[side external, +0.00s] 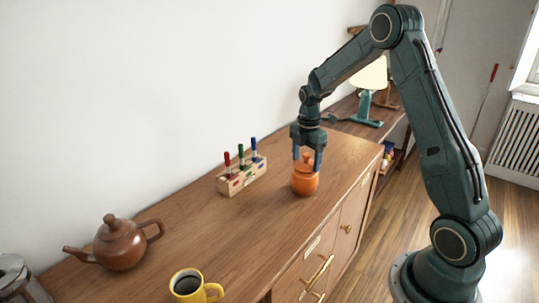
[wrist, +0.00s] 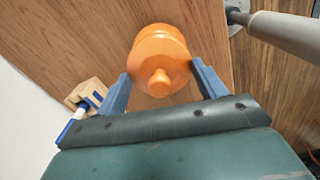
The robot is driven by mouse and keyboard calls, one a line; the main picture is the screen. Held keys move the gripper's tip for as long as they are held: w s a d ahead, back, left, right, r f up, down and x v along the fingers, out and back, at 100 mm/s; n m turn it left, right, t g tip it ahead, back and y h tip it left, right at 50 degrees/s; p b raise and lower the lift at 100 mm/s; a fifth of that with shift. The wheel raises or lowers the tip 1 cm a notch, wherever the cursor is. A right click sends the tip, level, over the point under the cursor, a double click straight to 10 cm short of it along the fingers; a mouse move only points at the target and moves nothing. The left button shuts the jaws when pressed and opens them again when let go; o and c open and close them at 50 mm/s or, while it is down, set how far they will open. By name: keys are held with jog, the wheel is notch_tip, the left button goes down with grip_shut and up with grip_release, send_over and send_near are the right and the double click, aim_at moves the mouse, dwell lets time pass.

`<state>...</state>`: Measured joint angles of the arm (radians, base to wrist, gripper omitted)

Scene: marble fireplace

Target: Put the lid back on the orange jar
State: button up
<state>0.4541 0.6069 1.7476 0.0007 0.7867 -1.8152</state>
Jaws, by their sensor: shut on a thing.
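The orange jar (side external: 305,185) stands upright on the wooden sideboard near its front edge. The orange lid (side external: 307,158), with a round knob, is at the jar's top; I cannot tell whether it is fully seated or slightly above the rim. My gripper (side external: 307,163) points down over the jar, its two blue fingers shut on the lid from both sides. In the wrist view the lid (wrist: 160,72) shows its knob towards the camera between the fingers (wrist: 160,78), and it hides most of the jar.
A wooden block with red, green and blue markers (side external: 242,178) stands left of the jar. A brown teapot (side external: 120,243) and a yellow mug (side external: 190,287) are at the near left. A lamp (side external: 366,108) stands behind. The sideboard top (side external: 215,232) between is clear.

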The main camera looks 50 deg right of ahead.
dwell(0.4)
jog(key=o, duration=1.1)
jog(key=shift+o, duration=0.3)
jog(key=shift+r, duration=0.15)
jog(key=shift+r, duration=3.3)
grip_shut()
